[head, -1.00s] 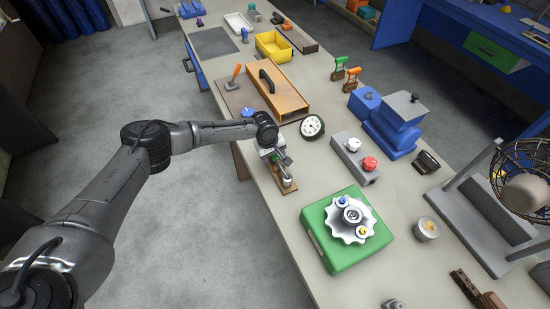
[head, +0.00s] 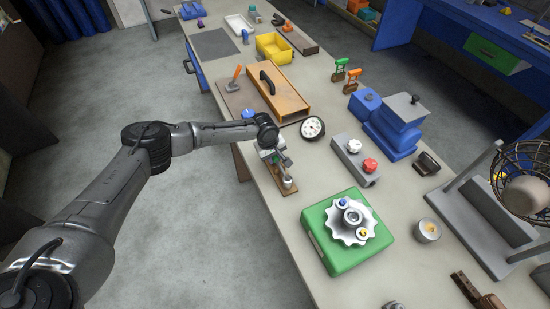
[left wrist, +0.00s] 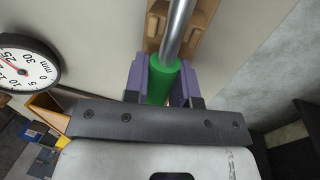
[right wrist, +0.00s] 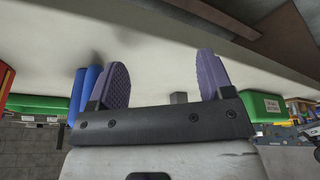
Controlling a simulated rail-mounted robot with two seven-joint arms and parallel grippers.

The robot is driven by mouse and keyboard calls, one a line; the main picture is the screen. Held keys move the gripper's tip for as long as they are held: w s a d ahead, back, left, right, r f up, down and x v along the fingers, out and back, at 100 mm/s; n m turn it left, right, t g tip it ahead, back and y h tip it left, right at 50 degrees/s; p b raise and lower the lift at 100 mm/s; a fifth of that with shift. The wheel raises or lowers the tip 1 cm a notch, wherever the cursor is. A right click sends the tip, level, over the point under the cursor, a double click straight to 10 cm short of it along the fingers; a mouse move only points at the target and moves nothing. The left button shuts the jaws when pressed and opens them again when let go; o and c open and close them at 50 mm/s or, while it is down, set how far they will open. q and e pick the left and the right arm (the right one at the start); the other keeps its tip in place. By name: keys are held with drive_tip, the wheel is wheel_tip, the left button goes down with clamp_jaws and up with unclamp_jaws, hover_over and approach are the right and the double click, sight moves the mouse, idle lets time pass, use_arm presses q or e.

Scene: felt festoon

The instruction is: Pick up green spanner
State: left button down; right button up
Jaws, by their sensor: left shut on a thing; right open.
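The green spanner (left wrist: 162,82) has a green grip and a shiny metal shaft. In the left wrist view my left gripper (left wrist: 164,78) is shut on the green grip, one purple finger on each side. The shaft runs up the picture over a wooden holder (left wrist: 199,22). In the head view my left gripper (head: 276,158) is low over this narrow wooden holder (head: 287,193) at the bench's left edge, and hides much of the spanner. Whether the spanner touches the holder is unclear. My right gripper (right wrist: 164,78) is open and empty in the right wrist view.
A round dial gauge (head: 312,128) stands just right of the left gripper. A wooden box (head: 277,92) with a black handle lies behind it. A green block with a grey wheel (head: 340,238) stands in front, to the right. The bench between gauge and green block is clear.

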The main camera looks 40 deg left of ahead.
use_arm(q)
drive_tip(key=shift+r, duration=0.5)
drive_tip(key=r, duration=0.2)
drive_tip(key=d+r+p, duration=0.1)
drive_tip(key=shift+w+r, duration=0.1)
drive_tip(key=shift+r, duration=0.3)
drive_tip(key=w+d+r, duration=0.2)
drive_tip(key=d+r, duration=0.4)
drive_tip(key=d, duration=0.4)
drive_tip(key=shift+w+d+r+p, duration=0.15)
drive_tip(key=shift+d+p, duration=0.05)
drive_tip(key=shift+p, duration=0.15)
drive_tip(key=s+d+r+m+p, duration=0.1)
drive_tip(key=d+r+p, duration=0.6)
drive_tip(key=p, duration=0.5)
drive_tip(key=shift+s+d+r, duration=0.25)
drive_tip(key=shift+d+r, duration=0.15)
drive_tip(key=shift+d, duration=0.15)
